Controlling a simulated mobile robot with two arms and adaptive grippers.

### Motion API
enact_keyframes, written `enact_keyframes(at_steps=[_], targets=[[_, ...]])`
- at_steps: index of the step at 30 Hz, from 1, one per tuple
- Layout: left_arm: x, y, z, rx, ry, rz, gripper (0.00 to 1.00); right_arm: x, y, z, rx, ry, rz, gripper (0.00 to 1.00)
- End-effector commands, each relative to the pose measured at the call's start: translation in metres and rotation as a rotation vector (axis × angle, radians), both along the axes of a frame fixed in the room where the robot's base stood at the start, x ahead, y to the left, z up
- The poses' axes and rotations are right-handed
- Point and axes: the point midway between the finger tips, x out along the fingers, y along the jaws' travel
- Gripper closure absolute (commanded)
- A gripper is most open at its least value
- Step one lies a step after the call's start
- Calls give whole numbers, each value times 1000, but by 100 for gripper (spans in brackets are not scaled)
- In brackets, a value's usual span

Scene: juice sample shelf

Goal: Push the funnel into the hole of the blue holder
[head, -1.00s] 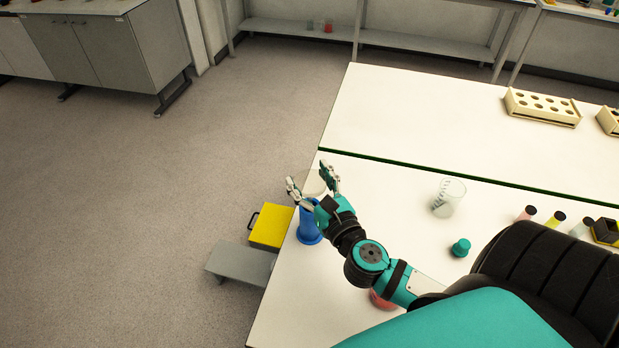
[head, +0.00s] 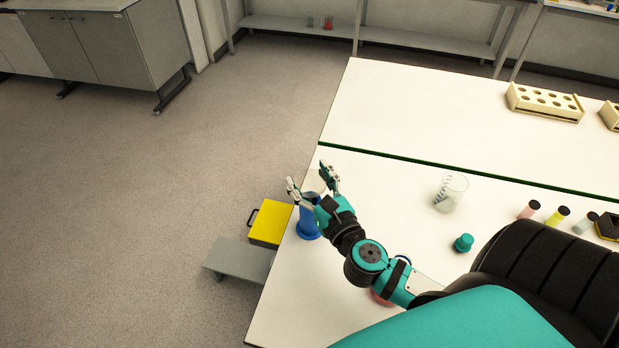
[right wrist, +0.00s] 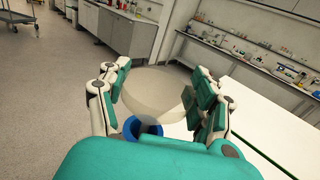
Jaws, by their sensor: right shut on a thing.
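The funnel (right wrist: 155,92) shows in the right wrist view as a wide, pale, see-through round mouth between the two fingers. My right gripper (head: 309,177) is shut on the funnel, with one finger on each side of its rim; the gripper also shows in the right wrist view (right wrist: 157,78). The blue holder (head: 308,229) stands upright near the table's left edge, beneath the gripper. Its blue top (right wrist: 131,127) shows just below the funnel in the right wrist view. The funnel's stem and the hole are hidden, so I cannot tell how far it is in. My left gripper is not in view.
A glass beaker (head: 451,193) and a teal cap (head: 463,243) stand on the white table (head: 390,215). Capped tubes (head: 557,217) and a cream rack (head: 545,103) are to the right. A yellow box (head: 270,222) lies beyond the table's left edge.

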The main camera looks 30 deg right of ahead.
Motion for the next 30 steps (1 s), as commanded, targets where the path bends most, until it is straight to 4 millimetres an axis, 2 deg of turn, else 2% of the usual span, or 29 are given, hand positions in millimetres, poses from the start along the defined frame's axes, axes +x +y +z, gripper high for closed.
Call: enact_keyframes(at_steps=[18,30], targets=[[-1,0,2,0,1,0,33,0,0,-1,1,0,-1,60],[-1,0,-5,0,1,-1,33,0,0,-9,0,0,-1,60]])
